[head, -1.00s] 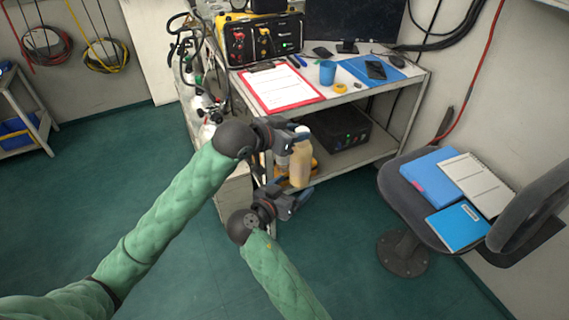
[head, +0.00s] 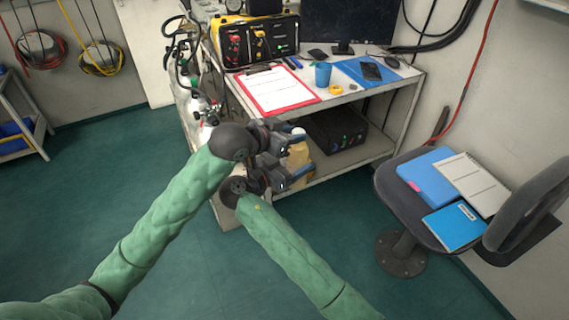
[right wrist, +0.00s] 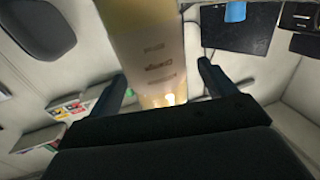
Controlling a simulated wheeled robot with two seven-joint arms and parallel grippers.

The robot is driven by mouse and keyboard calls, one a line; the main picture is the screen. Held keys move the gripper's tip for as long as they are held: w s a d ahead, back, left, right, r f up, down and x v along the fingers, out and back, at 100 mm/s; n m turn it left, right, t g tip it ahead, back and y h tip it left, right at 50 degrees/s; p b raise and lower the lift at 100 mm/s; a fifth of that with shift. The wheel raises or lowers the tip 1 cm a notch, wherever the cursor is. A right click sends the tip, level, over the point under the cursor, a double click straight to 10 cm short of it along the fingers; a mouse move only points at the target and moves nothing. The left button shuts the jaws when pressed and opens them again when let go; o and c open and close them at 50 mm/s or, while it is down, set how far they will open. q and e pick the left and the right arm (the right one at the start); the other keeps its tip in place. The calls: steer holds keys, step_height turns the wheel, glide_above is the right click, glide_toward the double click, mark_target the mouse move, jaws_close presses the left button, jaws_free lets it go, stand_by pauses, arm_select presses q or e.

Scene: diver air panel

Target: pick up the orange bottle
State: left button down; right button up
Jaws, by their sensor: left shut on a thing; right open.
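The orange bottle looks pale orange-tan with a white cap. In the head view the bottle (head: 299,151) hangs in front of the cart's lower shelf, partly hidden by my grippers. My left gripper (head: 298,135) is shut on its upper part. My right gripper (head: 298,175) is open just below the left one, at the bottle's lower part. In the right wrist view the bottle (right wrist: 148,45), with faint lettering, stands between the two spread fingers of my right gripper (right wrist: 162,88). I cannot tell whether either finger touches it.
The cart's top (head: 345,97) holds a red clipboard (head: 277,90), a blue cup (head: 323,74) and a yellow-black air panel (head: 258,40). A black box (head: 335,130) sits on the lower shelf. A chair (head: 405,215) with folders stands at right.

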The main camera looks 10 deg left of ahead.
steer(key=shift+x, duration=1.5)
steer(key=c, duration=1.2)
arm_select(q)
steer(key=c, duration=1)
jaws_free()
arm_select(e)
steer(key=shift+c, duration=1.1)
